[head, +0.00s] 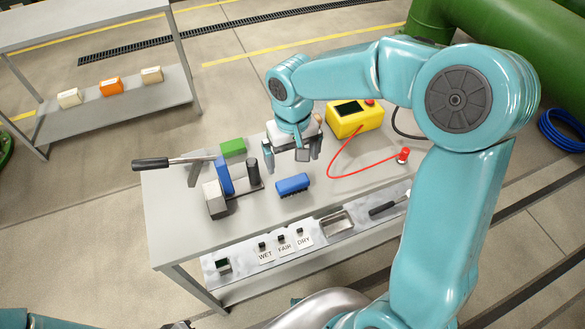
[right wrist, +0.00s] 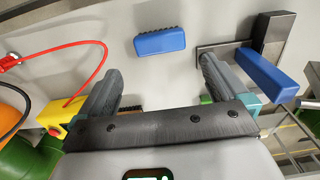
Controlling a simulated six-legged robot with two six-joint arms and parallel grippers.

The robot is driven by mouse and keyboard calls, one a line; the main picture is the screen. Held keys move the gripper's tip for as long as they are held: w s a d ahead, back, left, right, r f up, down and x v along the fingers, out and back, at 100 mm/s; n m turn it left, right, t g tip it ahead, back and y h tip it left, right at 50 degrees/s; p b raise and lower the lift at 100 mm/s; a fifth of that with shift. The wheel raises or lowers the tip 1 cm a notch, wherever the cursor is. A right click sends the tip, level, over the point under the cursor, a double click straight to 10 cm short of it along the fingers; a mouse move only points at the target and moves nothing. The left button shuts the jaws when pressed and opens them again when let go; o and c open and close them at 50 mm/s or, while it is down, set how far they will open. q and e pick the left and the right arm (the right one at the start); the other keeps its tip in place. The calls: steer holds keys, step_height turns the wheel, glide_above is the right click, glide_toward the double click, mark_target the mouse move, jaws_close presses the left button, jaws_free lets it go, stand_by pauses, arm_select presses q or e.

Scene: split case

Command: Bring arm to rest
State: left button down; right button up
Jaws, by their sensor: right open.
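My right arm reaches in from the right in the head view and bends down over the grey table (head: 170,220). Its gripper (head: 291,155) hangs above the table, behind the blue brush (head: 292,184). In the right wrist view the two fingers (right wrist: 160,75) are spread wide with nothing between them. The blue brush (right wrist: 160,41) lies beyond the fingertips there, apart from them.
A yellow box (head: 354,120) with a dark screen stands right of the gripper, its red cable running to a red plug (head: 403,156). Left are a green block (head: 232,147), an upright blue piece (head: 223,175) and a black-handled tool (head: 152,164). A labelled front ledge holds a metal tray (head: 337,223).

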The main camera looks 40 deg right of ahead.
step_height(320, 180, up, 2)
steer(key=shift+r, duration=0.1)
steer(key=shift+s, duration=0.1)
stand_by(0.6)
